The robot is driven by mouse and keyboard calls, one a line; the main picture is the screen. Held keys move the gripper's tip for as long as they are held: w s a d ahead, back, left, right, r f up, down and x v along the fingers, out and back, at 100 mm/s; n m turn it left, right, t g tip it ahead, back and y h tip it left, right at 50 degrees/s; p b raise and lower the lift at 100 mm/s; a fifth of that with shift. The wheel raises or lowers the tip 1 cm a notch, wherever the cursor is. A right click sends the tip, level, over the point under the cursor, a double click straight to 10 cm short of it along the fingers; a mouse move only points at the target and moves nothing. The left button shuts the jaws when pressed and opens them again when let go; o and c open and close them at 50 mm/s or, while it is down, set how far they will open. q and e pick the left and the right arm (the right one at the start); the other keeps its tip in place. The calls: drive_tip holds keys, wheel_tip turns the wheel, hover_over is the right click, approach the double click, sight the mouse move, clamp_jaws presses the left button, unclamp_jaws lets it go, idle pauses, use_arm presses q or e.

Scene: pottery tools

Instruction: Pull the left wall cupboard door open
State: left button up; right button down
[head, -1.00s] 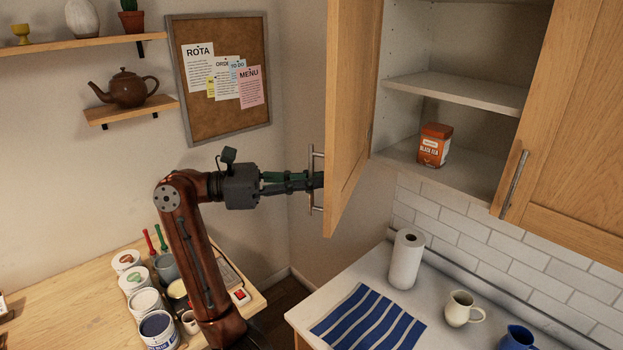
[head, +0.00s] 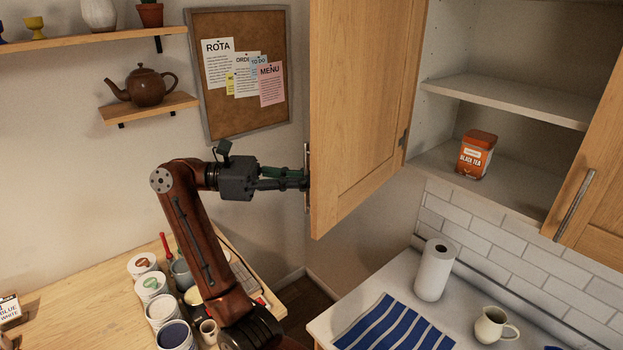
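The left wall cupboard door (head: 362,110) is wooden and stands swung wide open, its inner end hinged at the cupboard's left side. Its vertical metal bar handle (head: 307,203) is at the door's left edge, seen nearly edge-on. My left gripper (head: 304,180) reaches it from the left, its fingers closed at the bar; the fingertips are partly hidden at the handle. The open cupboard (head: 505,100) shows its shelves, with an orange black tea tin (head: 477,154) on the lower one. My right gripper is not in view.
The right cupboard door (head: 598,190) is shut. Below are a counter with a paper towel roll (head: 434,270), a striped cloth (head: 392,325) and a cream jug (head: 493,325). A wooden table (head: 85,295) with paint pots is at lower left. A cork board (head: 240,115) hangs behind the gripper.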

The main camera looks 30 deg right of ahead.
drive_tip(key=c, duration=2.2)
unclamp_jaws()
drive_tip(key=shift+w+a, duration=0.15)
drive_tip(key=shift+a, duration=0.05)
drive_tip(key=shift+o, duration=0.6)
use_arm(q)
drive_tip(key=shift+w, duration=0.35)
drive_tip(key=shift+a, duration=0.15)
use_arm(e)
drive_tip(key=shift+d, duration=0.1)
